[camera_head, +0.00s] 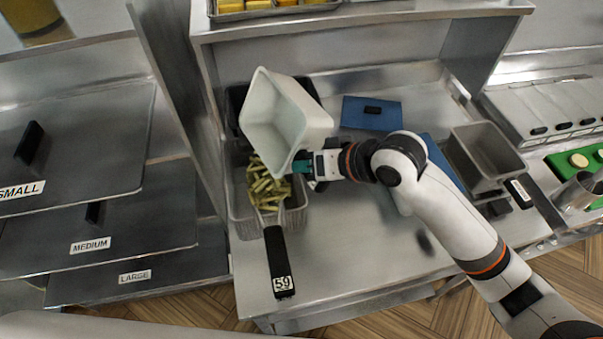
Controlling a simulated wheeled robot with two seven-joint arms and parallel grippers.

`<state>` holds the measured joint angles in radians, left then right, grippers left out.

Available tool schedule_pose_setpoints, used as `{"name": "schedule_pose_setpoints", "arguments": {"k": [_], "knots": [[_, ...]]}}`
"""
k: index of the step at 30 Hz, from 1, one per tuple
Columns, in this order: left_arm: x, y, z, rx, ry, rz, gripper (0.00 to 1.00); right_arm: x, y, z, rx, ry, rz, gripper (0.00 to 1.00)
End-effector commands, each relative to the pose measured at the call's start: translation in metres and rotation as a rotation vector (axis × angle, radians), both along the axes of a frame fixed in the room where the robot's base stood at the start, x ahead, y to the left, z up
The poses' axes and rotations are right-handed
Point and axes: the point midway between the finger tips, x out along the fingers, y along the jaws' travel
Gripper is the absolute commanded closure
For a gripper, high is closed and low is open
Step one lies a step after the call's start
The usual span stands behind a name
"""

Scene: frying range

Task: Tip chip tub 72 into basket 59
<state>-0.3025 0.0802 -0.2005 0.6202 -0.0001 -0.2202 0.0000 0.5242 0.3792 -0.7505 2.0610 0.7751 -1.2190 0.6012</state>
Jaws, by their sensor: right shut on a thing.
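Basket 59 (236,214) is a wire basket on the steel counter, with its black handle (279,262) toward me and the label 59 at the handle's end. Several cut chips (266,186) lie in it. A white tub (296,105) is tilted steeply above the basket's far part, its open mouth facing left and toward me. No chips show on the inner walls I can see; no number shows on it. My right gripper (303,168) is shut on the tub at its lower near edge. My left gripper is not in view.
Blue lids (371,113) lie on the counter behind and right of the tub. Bare counter lies right of the basket handle.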

Motion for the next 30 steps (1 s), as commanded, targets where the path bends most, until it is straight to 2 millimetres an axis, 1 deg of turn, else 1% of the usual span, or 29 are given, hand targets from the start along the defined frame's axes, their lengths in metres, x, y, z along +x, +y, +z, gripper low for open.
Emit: {"name": "schedule_pose_setpoints", "arguments": {"k": [1,3,8,22,26,30], "knots": [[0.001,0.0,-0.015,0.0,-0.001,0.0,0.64,0.003,-0.003,-0.006,0.035,0.021,-0.002,1.0],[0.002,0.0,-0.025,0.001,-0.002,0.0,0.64,0.005,-0.005,-0.005,0.088,0.058,-0.003,1.0],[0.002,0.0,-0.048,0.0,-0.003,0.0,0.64,0.009,-0.012,-0.001,0.206,0.142,-0.001,1.0],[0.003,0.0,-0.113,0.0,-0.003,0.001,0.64,0.016,-0.021,-0.007,0.524,0.376,0.0,1.0],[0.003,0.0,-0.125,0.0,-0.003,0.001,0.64,0.016,-0.022,-0.021,0.705,0.512,-0.003,1.0],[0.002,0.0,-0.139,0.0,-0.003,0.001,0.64,0.016,-0.022,-0.027,0.846,0.607,0.0,1.0]]}}
